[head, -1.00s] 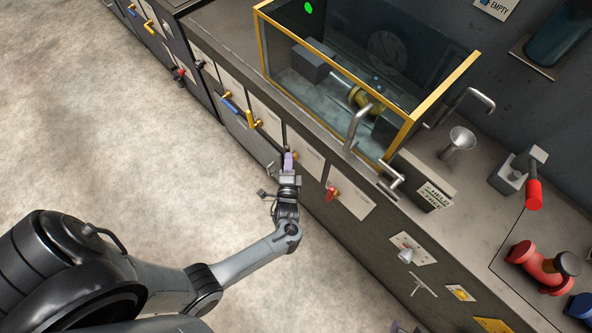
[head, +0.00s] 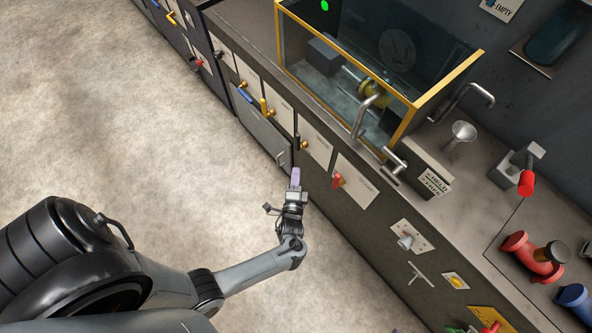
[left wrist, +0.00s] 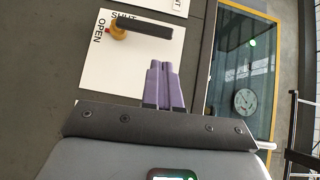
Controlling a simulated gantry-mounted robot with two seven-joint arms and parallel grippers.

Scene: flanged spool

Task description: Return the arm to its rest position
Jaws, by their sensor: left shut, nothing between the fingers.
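My left gripper (head: 295,178) has purple fingers and is shut and empty. In the head view it hangs in front of the cabinet face, below the black-handled valve (head: 298,142). In the left wrist view the closed fingertips (left wrist: 161,66) point at the cabinet front, below the same valve's black handle (left wrist: 146,29) and brass hub. Its white plate (left wrist: 97,75) reads OPEN and SHUT. The fingers appear apart from the valve and plate. My right gripper cannot be made out in these frames.
A yellow-framed glass tank (head: 440,82) holding a yellow-flanged spool (head: 374,88) stands on the counter. Valves with yellow, blue and red handles (head: 338,181) stick out from the cabinet front. Red pipe fittings (head: 530,258) lie at the right. The floor (head: 130,120) at left is clear.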

